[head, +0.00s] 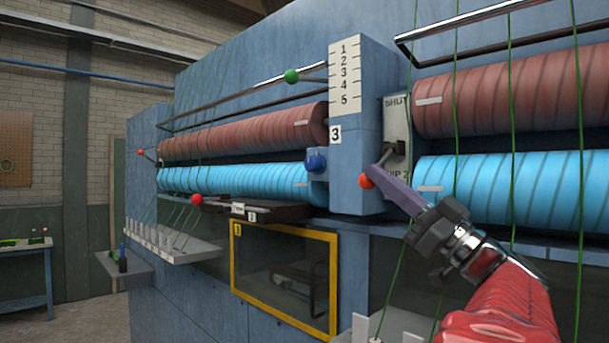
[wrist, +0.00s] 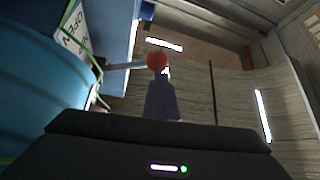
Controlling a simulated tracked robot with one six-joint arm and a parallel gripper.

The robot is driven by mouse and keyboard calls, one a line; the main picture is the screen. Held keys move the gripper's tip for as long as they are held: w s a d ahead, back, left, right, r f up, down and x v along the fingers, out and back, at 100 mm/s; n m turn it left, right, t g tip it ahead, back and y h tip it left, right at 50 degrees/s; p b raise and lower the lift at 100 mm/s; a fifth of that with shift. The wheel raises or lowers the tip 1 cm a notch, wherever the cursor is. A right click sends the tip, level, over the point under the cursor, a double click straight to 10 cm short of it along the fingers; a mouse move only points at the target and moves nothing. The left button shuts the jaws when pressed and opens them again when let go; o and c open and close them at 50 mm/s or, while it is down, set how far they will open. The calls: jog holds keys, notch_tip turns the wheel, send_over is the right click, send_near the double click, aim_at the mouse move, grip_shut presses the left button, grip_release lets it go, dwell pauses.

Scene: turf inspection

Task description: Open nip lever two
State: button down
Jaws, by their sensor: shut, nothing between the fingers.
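The nip 2 lever is a short dark rod with a red ball knob (head: 366,181), below its pivot (head: 393,148). The pivot sits on a pale plate (head: 397,120) marked "SHUT" at the top and "NIP 2" lower down, partly hidden. The red knob also shows in the wrist view (wrist: 157,61), its rod running left toward a plate reading "OPEN" (wrist: 75,35). My gripper (head: 390,187) is shut and empty, its purple-grey fingers (wrist: 161,97) at the knob. I cannot tell whether they touch it.
Brown rollers (head: 500,90) and blue rollers (head: 500,190) flank the lever's blue housing. Green yarns (head: 511,70) hang in front on the right. A green-knobbed lever (head: 291,76) stands by a numbered scale (head: 345,75). A yellow-framed window (head: 285,275) is below.

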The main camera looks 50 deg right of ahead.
jog(key=v, duration=0.7)
jog(key=shift+r, duration=0.1)
dwell(0.5)
